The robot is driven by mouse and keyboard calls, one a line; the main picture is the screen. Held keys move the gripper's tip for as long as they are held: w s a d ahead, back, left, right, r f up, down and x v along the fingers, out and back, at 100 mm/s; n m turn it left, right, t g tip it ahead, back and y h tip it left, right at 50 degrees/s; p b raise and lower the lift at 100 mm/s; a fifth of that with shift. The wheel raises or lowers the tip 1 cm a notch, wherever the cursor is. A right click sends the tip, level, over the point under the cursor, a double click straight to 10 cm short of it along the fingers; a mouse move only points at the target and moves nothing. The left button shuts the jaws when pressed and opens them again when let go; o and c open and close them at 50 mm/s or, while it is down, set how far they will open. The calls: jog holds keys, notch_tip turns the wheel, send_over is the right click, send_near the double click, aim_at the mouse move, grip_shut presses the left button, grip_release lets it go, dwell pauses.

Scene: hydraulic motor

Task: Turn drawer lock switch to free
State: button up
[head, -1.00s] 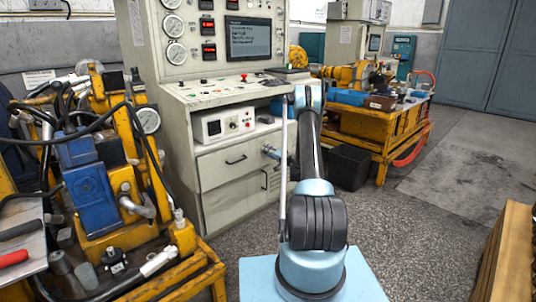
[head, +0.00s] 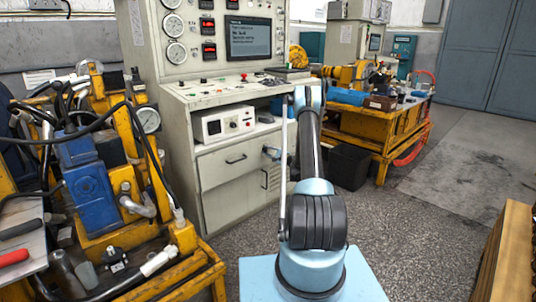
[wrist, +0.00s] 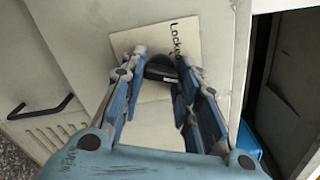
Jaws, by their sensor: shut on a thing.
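The drawer lock switch (wrist: 160,70) is a dark, rounded knob on a pale square plate (wrist: 206,28) in the wrist view. The word "Locked" is written on the plate above and to the right of the knob. My gripper (wrist: 160,58) has its two blue-grey fingers on either side of the knob, shut on it. Part of the knob is hidden by the fingers, so its pointing direction is unclear. The switch itself is hidden there.
A white instrument box (head: 222,124) sits on the shelf above. A black bin (head: 349,166) and a yellow bench (head: 385,135) stand to the right. Yellow machinery (head: 120,190) stands at left.

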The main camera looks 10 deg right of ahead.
jog(key=shift+f+m, duration=0.15)
jog(key=shift+m, duration=1.75)
jog(key=o, duration=1.1)
jog(key=shift+c, duration=0.2)
jog(key=v, duration=1.2)
jog(key=shift+a, duration=0.1)
